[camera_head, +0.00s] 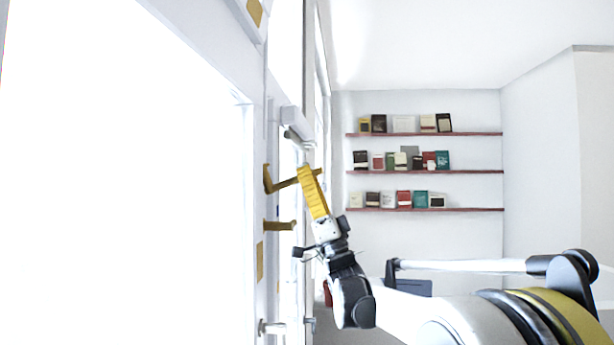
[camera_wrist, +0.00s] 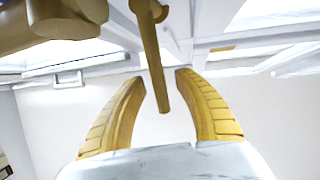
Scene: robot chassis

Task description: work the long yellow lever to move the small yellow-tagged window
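The long yellow lever (camera_head: 284,183) sticks out from the white window frame in the head view, in a brownish yellow. In the wrist view the lever (camera_wrist: 155,62) reaches down between my fingers, with visible gaps on both sides near its end. My gripper (camera_head: 309,172) has yellow fingers and is at the lever's free end. In the wrist view my gripper (camera_wrist: 160,77) is open around the lever, not closed on it. A yellow tag (camera_head: 255,12) shows on a frame part at the top. A second yellow tag (camera_head: 260,262) is lower on the frame.
A shorter yellow handle (camera_head: 279,226) sits just below the lever. A large brownish part (camera_wrist: 50,25) fills the wrist view's upper left, close to the camera. A metal door handle (camera_head: 271,327) is low on the frame. Wall shelves (camera_head: 425,171) with books stand far behind.

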